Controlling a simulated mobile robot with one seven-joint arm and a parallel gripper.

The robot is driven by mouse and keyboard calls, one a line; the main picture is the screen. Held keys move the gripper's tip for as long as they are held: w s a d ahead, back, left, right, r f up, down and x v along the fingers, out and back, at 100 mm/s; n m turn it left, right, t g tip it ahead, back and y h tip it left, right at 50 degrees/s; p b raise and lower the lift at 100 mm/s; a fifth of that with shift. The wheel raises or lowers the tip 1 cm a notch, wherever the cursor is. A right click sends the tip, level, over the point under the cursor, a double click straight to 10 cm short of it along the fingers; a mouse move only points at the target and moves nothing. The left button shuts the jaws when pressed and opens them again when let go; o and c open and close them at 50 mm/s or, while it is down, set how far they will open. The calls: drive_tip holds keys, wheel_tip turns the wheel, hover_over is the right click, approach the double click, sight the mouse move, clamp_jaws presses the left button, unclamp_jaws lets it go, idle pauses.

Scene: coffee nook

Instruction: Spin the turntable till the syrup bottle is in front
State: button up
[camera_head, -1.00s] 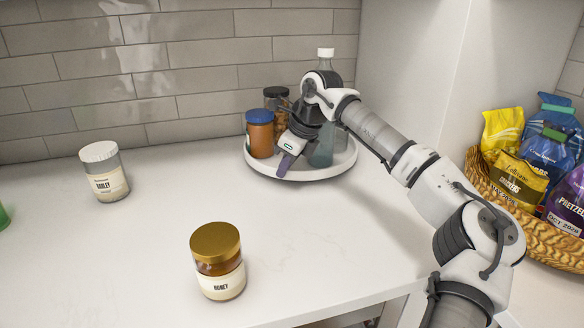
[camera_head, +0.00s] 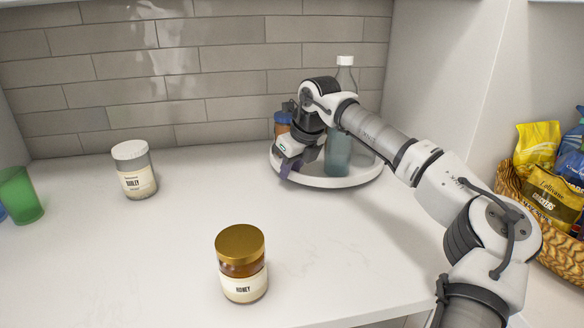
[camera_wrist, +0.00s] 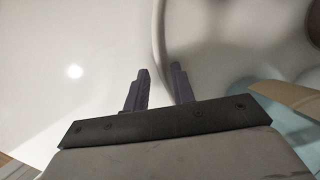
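The white round turntable (camera_head: 335,182) stands at the back right of the counter. On it is a tall bottle (camera_head: 338,155) with a white cap and teal contents, partly behind my arm. It is the only bottle I can see there, but no label shows. A blue-lidded jar (camera_head: 282,121) stands at the turntable's left back, mostly hidden by my gripper. My gripper (camera_head: 284,173) is at the front left rim, pointing down. In the wrist view its two dark fingers (camera_wrist: 160,84) are apart, with the rim's edge running between them.
A barley jar (camera_head: 136,172) stands at the left and a honey jar (camera_head: 242,266) at the front. A green cup (camera_head: 20,195) is at the far left. A basket of snack bags (camera_head: 560,238) is at the right. The counter's middle is clear.

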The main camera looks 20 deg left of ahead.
drive_tip(key=v, duration=1.3)
drive_tip(key=shift+d+r, duration=0.2)
drive_tip(key=shift+r, duration=0.15)
